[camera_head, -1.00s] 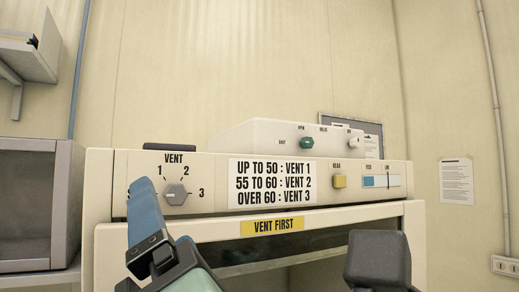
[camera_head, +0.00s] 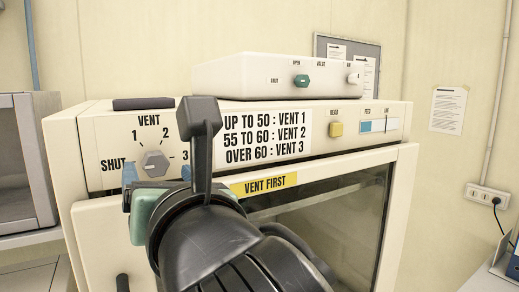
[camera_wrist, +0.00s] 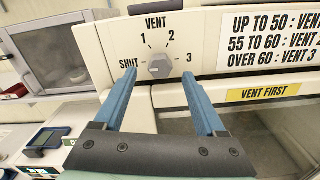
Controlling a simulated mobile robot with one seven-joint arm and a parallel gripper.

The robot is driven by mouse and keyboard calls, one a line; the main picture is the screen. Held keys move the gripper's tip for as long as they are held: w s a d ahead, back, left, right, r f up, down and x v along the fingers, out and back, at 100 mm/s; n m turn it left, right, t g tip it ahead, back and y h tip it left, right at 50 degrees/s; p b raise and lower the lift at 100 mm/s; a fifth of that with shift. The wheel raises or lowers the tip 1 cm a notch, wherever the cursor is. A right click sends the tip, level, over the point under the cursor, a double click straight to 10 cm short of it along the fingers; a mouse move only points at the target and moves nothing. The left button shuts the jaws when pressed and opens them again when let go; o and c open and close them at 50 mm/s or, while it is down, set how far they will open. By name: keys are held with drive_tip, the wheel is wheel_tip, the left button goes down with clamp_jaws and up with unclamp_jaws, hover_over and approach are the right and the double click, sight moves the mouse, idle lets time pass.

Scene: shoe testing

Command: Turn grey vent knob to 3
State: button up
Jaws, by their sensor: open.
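The grey vent knob (camera_head: 155,163) is on the cream front panel, with SHUT at its left, 1 and 2 above and 3 at its right. It also shows in the wrist view (camera_wrist: 160,67). I cannot clearly tell which mark its pointer faces. My gripper (camera_head: 158,174) is open in front of the panel. In the wrist view its two blue fingers (camera_wrist: 160,78) are spread, one on each side of the knob and a little below it. Whether they touch the knob or panel cannot be told.
A sign (camera_head: 263,136) beside the knob reads up to 50 vent 1, 55 to 60 vent 2, over 60 vent 3. A yellow VENT FIRST label (camera_head: 264,184) is above the glass door (camera_head: 335,225). A white box (camera_head: 235,78) with a green knob sits on top.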

sight(157, 165)
drive_tip(key=shift+p+x, duration=0.5)
drive_tip(key=shift+x, duration=1.45)
clamp_jaws()
